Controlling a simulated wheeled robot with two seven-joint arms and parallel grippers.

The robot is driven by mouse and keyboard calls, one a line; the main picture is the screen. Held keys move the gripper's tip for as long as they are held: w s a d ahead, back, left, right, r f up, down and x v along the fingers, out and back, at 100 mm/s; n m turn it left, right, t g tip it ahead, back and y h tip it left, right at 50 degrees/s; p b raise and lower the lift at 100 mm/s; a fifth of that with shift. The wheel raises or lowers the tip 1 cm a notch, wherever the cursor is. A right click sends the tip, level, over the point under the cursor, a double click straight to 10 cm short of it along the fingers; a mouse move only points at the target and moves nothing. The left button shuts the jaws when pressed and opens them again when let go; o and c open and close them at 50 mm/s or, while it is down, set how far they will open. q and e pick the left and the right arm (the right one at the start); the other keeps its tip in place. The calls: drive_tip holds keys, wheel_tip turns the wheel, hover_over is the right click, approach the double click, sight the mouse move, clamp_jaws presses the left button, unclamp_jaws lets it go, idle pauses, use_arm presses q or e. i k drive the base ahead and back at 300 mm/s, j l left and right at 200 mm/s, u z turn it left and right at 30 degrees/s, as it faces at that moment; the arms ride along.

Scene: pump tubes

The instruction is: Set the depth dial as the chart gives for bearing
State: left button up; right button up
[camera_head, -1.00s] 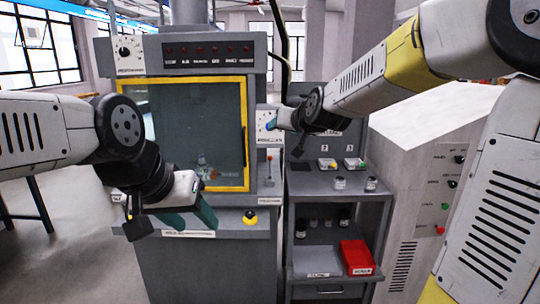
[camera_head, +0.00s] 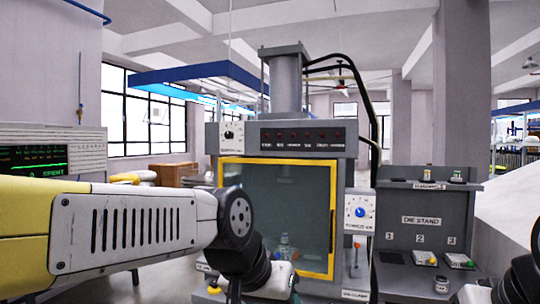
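The press's upper left panel carries a dial with a black knob (camera_head: 228,134). A second dial with a blue knob (camera_head: 360,212) sits on a white plate right of the yellow-framed window. Their labels are too small to read surely, so I cannot tell which is the depth dial. My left gripper (camera_head: 272,286) is at the bottom edge, in front of the press and below both dials; its fingers are cut off. My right gripper (camera_head: 476,295) barely shows at the bottom right, apart from the blue knob; its fingers are hidden. No readable chart shows.
The press window (camera_head: 275,205) is closed in its yellow frame. A die stand (camera_head: 425,215) with numbered places stands at the right, holding small items. A console with a green-text screen (camera_head: 33,160) is at the left. Black hoses run beside the press.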

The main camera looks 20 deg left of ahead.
sight(228, 134)
drive_tip(key=z, duration=1.65)
drive_tip(key=u, duration=1.1)
drive_tip(key=j+u, duration=0.2)
drive_tip(key=u, duration=0.2)
drive_tip(key=i+j+u, duration=0.1)
drive_tip(key=u, duration=0.35)
drive_tip(key=i+j+u, duration=0.1)
drive_tip(key=j+u, duration=0.15)
drive_tip(key=u, duration=0.15)
drive_tip(key=i+j+u, duration=0.1)
drive_tip(key=u, duration=0.3)
